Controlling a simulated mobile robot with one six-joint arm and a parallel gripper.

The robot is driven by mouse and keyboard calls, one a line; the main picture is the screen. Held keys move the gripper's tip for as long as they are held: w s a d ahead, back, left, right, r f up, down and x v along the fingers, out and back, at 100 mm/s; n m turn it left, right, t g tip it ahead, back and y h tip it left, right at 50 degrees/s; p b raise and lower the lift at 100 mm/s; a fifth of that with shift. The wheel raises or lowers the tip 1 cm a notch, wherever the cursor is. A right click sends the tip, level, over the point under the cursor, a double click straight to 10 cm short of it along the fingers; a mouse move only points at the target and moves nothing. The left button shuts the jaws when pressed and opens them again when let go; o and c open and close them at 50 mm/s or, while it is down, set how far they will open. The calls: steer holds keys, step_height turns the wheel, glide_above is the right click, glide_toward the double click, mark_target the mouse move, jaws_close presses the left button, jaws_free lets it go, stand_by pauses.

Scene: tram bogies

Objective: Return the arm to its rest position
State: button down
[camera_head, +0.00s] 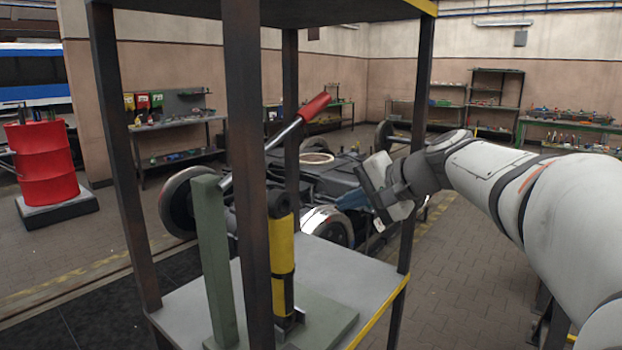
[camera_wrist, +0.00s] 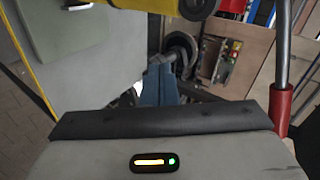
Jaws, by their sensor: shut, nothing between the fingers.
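My arm reaches in from the right in the head view. My gripper (camera_head: 350,199) hangs in the air near the right rear post of a dark metal rack and points left. Its blue fingers also show in the wrist view (camera_wrist: 160,72), closed together with nothing held. In the head view, a yellow cylinder with a dark top (camera_head: 281,250) stands on the rack's grey shelf (camera_head: 372,287), left of my gripper and apart from it. A green upright (camera_head: 214,260) stands beside it on a green base plate.
A lever with a red handle (camera_head: 316,106) slants up behind the rack's front post (camera_head: 250,170); the red handle also shows at the right of the wrist view (camera_wrist: 281,108). A bogie (camera_head: 325,180) lies behind the rack. A red drum (camera_head: 42,165) stands left. Floor right of the rack is clear.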

steer(key=s+d+f+n+g+h+p, duration=0.1)
steer(key=s+d+f+n+g+h, duration=0.1)
steer(key=s+f, duration=0.8)
steer(key=s+d+f+n+g+h+p, duration=0.2)
steer(key=s+d+f+n+h, duration=0.2)
steer(key=s+f, duration=0.6)
steer(key=s+d+h, duration=0.2)
steer(key=s+h, duration=0.1)
steer(key=shift+s+d+f+g, duration=0.15)
steer(key=shift+s+d+g, duration=0.15)
steer(key=shift+g, duration=0.1)
stand_by(5.3)
